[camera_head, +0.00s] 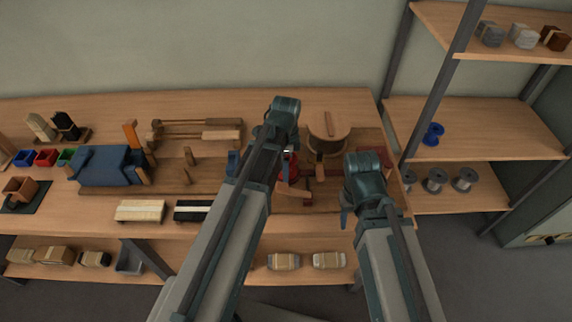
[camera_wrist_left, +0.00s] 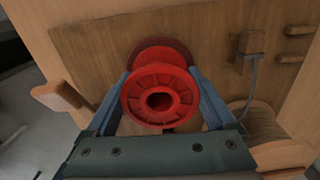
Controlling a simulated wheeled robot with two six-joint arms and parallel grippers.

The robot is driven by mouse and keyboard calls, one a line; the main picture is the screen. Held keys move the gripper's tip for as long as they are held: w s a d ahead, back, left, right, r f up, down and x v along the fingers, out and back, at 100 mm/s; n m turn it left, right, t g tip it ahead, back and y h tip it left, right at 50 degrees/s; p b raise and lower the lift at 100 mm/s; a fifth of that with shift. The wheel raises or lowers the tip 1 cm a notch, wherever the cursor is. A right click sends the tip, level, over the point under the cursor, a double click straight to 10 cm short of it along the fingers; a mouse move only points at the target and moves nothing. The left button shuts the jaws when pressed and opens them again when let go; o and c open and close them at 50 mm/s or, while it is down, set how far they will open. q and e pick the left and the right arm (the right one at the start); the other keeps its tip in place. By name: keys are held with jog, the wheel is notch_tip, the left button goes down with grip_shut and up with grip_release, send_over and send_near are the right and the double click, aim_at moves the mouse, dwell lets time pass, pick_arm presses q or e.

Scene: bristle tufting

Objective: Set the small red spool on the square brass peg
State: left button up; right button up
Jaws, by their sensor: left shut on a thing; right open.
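A red spool (camera_wrist_left: 158,98) is between the two fingers of my left gripper (camera_wrist_left: 162,92) in the left wrist view, its round flange and centre hole facing the camera. A second red disc shows just behind it; I cannot tell for sure whether it is the same spool's other flange. In the head view, red (camera_head: 291,166) shows beside my left arm, which hides the left fingertips. My right gripper (camera_head: 347,205) is open, over the front right of the bench. I cannot make out the square brass peg in either view.
A large wooden drum (camera_head: 328,128) stands behind the grippers. Left on the bench are a blue padded block (camera_head: 106,166), small coloured bins (camera_head: 46,157) and two brushes (camera_head: 140,211). Shelves at right hold a blue spool (camera_head: 433,134) and grey spools (camera_head: 435,180).

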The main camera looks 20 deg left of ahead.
pick_arm(q)
jog(key=shift+f, duration=0.1)
pick_arm(e)
jog(key=shift+f, duration=0.1)
pick_arm(q)
jog(key=o, duration=1.1)
jog(key=shift+o, duration=0.2)
jog(key=shift+r, duration=0.2)
pick_arm(e)
jog(key=shift+r, duration=0.2)
pick_arm(q)
notch_tip(320, 180, up, 14)
jog(key=p, duration=1.3)
jog(key=shift+f+p, duration=0.25)
jog(key=shift+p, duration=0.15)
pick_arm(e)
notch_tip(320, 180, up, 14)
jog(key=shift+f, duration=0.25)
